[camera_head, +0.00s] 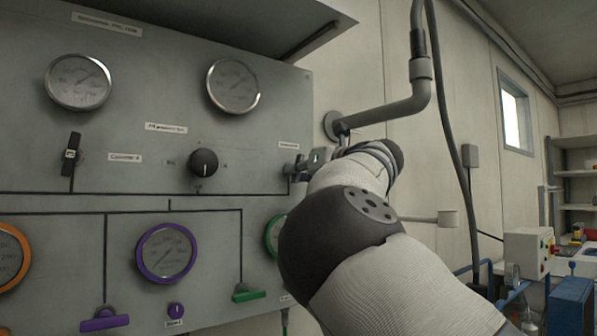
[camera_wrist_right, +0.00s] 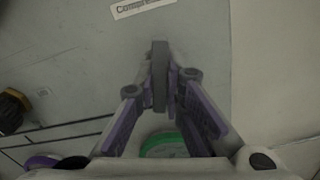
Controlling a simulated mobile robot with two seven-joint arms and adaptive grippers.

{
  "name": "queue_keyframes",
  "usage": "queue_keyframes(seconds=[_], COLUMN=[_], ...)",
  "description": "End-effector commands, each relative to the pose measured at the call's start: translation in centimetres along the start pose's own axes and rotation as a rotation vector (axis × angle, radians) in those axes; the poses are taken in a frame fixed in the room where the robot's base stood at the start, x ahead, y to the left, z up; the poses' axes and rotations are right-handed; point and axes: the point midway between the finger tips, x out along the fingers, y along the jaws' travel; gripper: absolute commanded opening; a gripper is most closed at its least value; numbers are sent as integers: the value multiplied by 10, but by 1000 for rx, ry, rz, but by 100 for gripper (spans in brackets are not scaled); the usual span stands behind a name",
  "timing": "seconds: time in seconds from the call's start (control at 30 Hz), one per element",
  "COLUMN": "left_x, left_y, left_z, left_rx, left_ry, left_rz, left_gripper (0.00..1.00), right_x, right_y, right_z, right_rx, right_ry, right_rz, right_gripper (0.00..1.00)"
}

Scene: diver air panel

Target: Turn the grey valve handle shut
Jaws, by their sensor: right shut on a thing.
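The grey valve handle (camera_wrist_right: 160,72) shows in the right wrist view as a narrow upright bar just below a white label on the panel. My right gripper (camera_wrist_right: 162,92) is shut on it, with one finger on each side. In the head view my right gripper (camera_head: 316,158) is at the right edge of the grey panel (camera_head: 130,180), below a small label. My right arm and wrist hide part of the panel's right edge there, and the handle is hard to make out. My left gripper is not in view.
A black knob (camera_head: 203,163), a black lever (camera_head: 70,155), a purple handle (camera_head: 104,320) and a green handle (camera_head: 249,293) stick out from the panel. Several gauges sit among them. A grey pipe (camera_head: 390,110) runs along the wall just above my right gripper.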

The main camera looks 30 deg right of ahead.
Motion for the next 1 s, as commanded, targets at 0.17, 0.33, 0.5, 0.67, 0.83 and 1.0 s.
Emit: queue_keyframes(seconds=[0.17, 0.33, 0.5, 0.67, 0.83, 1.0], left_x=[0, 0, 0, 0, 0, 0], left_y=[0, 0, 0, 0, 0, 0], left_z=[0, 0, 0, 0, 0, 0], left_rx=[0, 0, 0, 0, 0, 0], left_ry=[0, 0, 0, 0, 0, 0], left_rz=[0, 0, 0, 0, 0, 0], left_gripper=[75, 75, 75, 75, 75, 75], right_x=[0, 0, 0, 0, 0, 0], right_y=[1, 2, 2, 2, 3, 3], right_z=[0, 0, 0, 0, 1, 2], right_rx=[144, 306, 469, 621, 782, 936], right_ry=[0, 0, 1, 1, 1, 1], right_rz=[2, 2, 2, 1, 1, 1], right_gripper=[0, 0, 0, 0, 0, 0])
